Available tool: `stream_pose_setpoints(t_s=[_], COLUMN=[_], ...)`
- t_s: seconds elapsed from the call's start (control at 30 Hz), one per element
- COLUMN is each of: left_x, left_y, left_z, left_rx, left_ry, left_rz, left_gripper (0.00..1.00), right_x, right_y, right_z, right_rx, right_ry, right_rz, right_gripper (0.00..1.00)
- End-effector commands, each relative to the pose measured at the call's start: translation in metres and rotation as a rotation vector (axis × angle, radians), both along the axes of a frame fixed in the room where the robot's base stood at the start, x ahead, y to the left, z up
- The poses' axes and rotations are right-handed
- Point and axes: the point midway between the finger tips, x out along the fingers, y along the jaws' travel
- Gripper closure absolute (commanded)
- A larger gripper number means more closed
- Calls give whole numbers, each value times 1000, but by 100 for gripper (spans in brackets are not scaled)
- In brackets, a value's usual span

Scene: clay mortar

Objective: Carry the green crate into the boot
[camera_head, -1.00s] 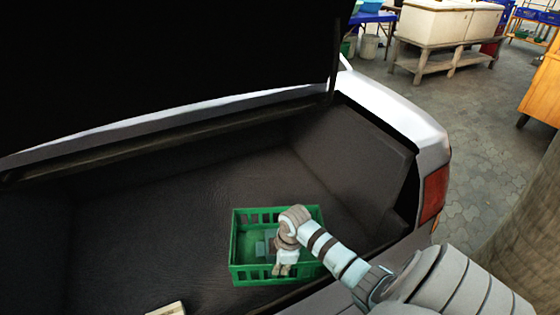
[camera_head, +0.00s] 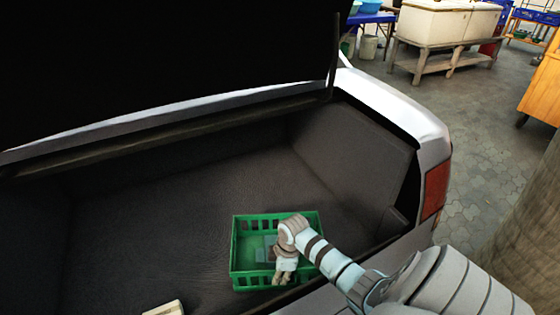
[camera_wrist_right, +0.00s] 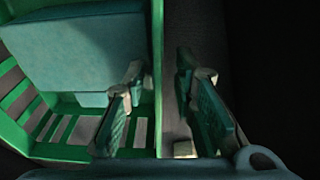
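The green crate (camera_head: 236,265) is inside the car boot (camera_head: 160,240), near its front sill, and looks level. I cannot tell whether its base rests on the boot floor. A blue-grey block (camera_head: 262,249) lies in the crate; it fills much of the right wrist view (camera_wrist_right: 80,45). My right gripper (camera_head: 285,277) points down at the crate's near wall. In the right wrist view its fingers (camera_wrist_right: 163,100) stand on either side of the crate wall (camera_wrist_right: 157,70), with gaps visible, so it is open around the wall.
The raised dark boot lid (camera_head: 170,65) hangs over the boot. The boot floor left of the crate is bare. The car's white rear corner (camera_head: 400,105) and red tail light (camera_head: 435,190) are at right.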

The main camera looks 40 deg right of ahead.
Motion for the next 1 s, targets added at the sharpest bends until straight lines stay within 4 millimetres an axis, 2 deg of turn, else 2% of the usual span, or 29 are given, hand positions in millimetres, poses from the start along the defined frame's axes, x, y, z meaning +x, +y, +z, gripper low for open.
stream_pose_setpoints(t_s=[0.17,0.5,0.6,0.7,1.0], left_x=[0,0,0,0,0], left_y=[0,0,0,0,0], left_z=[7,46,50,51,49], left_rx=[0,0,0,0,0], left_ry=[0,0,-1,-1,0], left_rz=[0,0,0,0,0], left_gripper=[65,65,65,65,65], right_x=[-1,-10,-12,-14,-14], right_y=[-1,-10,-12,-12,-12], right_z=[12,101,116,122,121], right_rx=[-1,-3,-2,1,1], right_ry=[-1,-2,-2,1,-1], right_rz=[0,2,0,0,-1], right_gripper=[75,75,75,75,75])
